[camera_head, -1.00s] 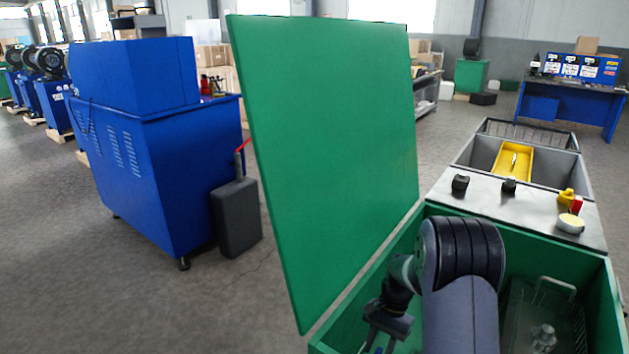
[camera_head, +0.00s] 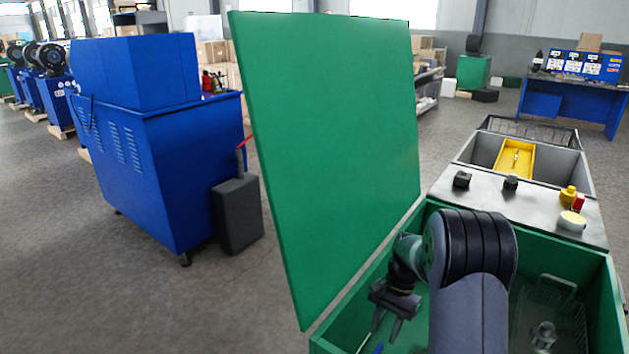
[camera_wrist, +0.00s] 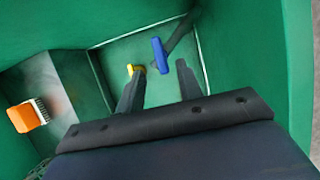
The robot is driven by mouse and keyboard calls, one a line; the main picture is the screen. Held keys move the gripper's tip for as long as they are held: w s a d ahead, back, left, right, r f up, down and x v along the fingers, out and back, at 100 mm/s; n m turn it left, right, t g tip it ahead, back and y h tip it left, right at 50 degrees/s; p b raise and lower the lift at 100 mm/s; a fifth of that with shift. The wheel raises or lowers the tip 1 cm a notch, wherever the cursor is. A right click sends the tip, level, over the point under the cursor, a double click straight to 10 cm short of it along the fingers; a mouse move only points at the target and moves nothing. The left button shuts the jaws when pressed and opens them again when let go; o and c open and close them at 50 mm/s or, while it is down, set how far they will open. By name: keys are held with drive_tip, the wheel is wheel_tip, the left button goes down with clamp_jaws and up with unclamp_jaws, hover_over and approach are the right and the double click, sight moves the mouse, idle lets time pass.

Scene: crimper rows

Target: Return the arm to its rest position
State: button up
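My gripper (camera_head: 389,321) hangs at the end of my arm inside the green box (camera_head: 607,290), in its left part. It points down with its two fingers apart and nothing between them. In the wrist view my gripper (camera_wrist: 160,92) also shows its fingers spread over the green floor of the box. A blue-headed tool (camera_wrist: 160,54) lies beyond the fingertips, and a small yellow item (camera_wrist: 133,69) is by the left fingertip. My arm hides part of the box.
The raised green lid (camera_head: 335,150) stands left of my arm. A metal top (camera_head: 535,205) with knobs and small items lies behind the box. An orange brush (camera_wrist: 27,116) is at left in the wrist view. A wire basket (camera_head: 550,300) is at the box's right.

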sight(377, 351)
drive_tip(key=v, duration=0.6)
drive_tip(key=x, duration=1.1)
drive_tip(key=shift+s+a+f+n, duration=0.1)
drive_tip(key=shift+f+n, duration=0.15)
drive_tip(key=shift+n, duration=0.05)
drive_tip(key=n+h, duration=0.1)
drive_tip(key=n, duration=0.2)
drive_tip(key=shift+a+n+g+h, duration=0.1)
drive_tip(key=shift+n+g+h, duration=0.2)
drive_tip(key=shift+g, duration=0.1)
drive_tip(key=n+h, duration=0.1)
drive_tip(key=n, duration=0.3)
drive_tip(key=shift+n+h+b, duration=0.3)
drive_tip(key=shift+h, duration=0.1)
drive_tip(key=shift+r, duration=0.1)
